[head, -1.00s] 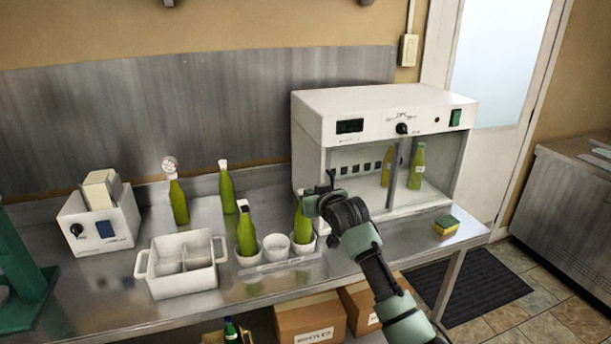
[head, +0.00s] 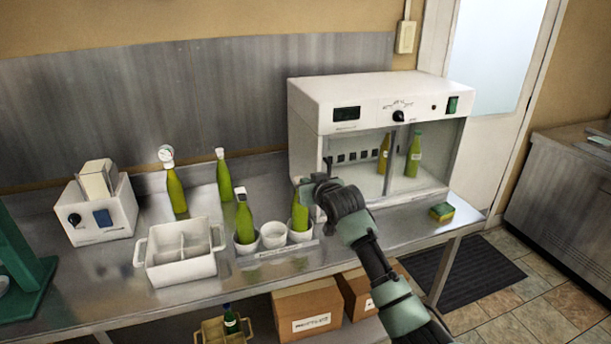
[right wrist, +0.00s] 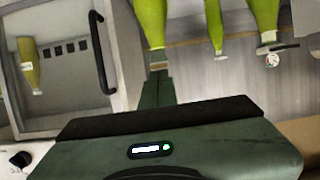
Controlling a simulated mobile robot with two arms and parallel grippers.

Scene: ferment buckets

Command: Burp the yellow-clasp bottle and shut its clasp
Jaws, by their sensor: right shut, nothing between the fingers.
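A green bottle (head: 300,214) stands upright in the right cup of a three-cup holder (head: 278,251). My right gripper (head: 312,190) is at its neck, shut and empty, and hides much of its top. In the right wrist view, the fingers (right wrist: 157,88) end close to this bottle's neck (right wrist: 151,25); I cannot tell whether they touch. Its clasp colour and state are not clear. Another green bottle (head: 245,222) with a pale top stands in the left cup; the middle cup (head: 272,234) is empty. My left gripper is out of view.
Behind stand a gauge-topped bottle (head: 177,192) and another bottle (head: 224,182). A white divided tub (head: 182,274) is at left. A white cabinet (head: 368,98) holding bottles is close behind my right gripper. A sponge (head: 441,212) lies near the right edge.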

